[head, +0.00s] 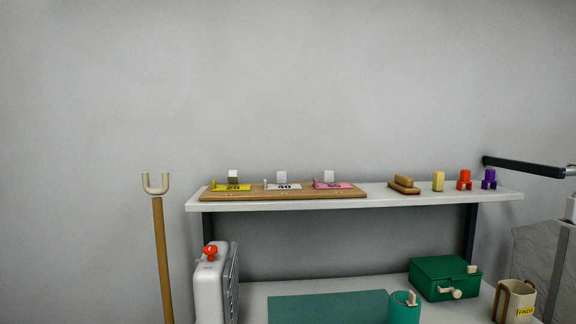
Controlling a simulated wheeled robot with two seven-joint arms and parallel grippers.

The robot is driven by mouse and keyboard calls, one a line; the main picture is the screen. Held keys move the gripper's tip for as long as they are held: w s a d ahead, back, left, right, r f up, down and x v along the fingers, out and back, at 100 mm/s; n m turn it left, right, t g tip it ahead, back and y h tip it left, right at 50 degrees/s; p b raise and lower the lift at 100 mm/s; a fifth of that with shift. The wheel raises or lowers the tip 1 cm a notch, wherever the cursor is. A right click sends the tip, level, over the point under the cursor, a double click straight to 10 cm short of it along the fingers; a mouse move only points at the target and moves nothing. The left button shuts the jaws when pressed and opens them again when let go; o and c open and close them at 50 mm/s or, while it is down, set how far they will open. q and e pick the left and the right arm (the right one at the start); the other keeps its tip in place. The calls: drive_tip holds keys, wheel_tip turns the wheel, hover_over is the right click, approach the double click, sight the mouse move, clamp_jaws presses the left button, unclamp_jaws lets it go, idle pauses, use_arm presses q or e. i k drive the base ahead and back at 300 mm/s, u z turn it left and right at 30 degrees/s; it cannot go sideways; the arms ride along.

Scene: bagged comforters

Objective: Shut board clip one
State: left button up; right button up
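A wooden board (330,193) lies on the left part of a white shelf (420,197). On it, in a row, are a yellow plate (231,188) marked with what looks like 20, a white plate (283,187) marked 40 and a pink plate (333,185) marked with what looks like 60. Each has a small upright peg at its left and a pale block behind it; the block behind the yellow plate (233,175) looks darker below. I cannot tell which part is clip one, or whether any clip is open or shut. Neither gripper is in view.
Right of the board stand a brown wooden piece (404,184) and yellow, red and purple pieces (465,179). Below are a white case (211,290), teal mat (325,307), teal cup (404,308), green box (445,277) and beige mug (515,300). A forked pole (161,250) stands left.

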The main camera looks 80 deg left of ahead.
sight(232, 178)
drive_tip(key=u, duration=2.35)
